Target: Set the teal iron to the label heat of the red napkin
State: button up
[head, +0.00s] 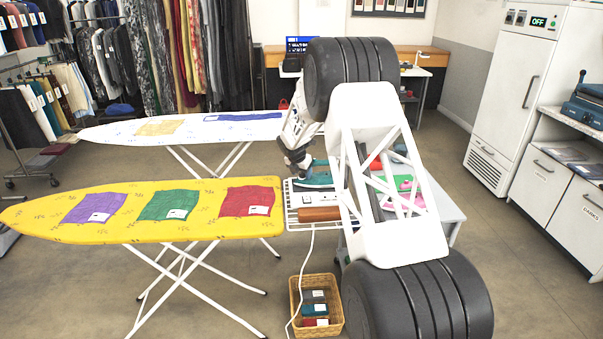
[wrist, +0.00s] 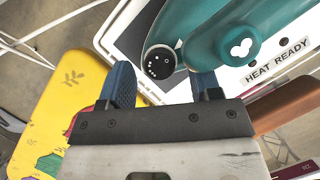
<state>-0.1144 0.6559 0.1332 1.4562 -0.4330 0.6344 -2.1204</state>
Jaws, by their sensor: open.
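The teal iron (head: 316,177) rests on a white wire rack at the right end of the yellow ironing board. In the wrist view its teal body (wrist: 215,25) fills the top, with a dark round dial (wrist: 160,62) bearing pale dots. My gripper (wrist: 163,82) is open, its two blue fingers on either side of the dial's near edge; I cannot tell if they touch it. The red napkin (head: 246,199) lies on the board with a white label (head: 258,211), too small to read. My arm hides part of the iron's surroundings in the head view.
The yellow board (head: 90,231) also bears purple (head: 93,207) and green (head: 168,205) napkins. A brown wooden piece (head: 319,214) lies beside the iron. A "HEAT READY" plate (wrist: 278,60) shows near the iron. A wicker basket (head: 296,325) and white cord (head: 309,260) are below.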

jog(key=c, duration=0.9)
jog(key=shift+c, duration=0.2)
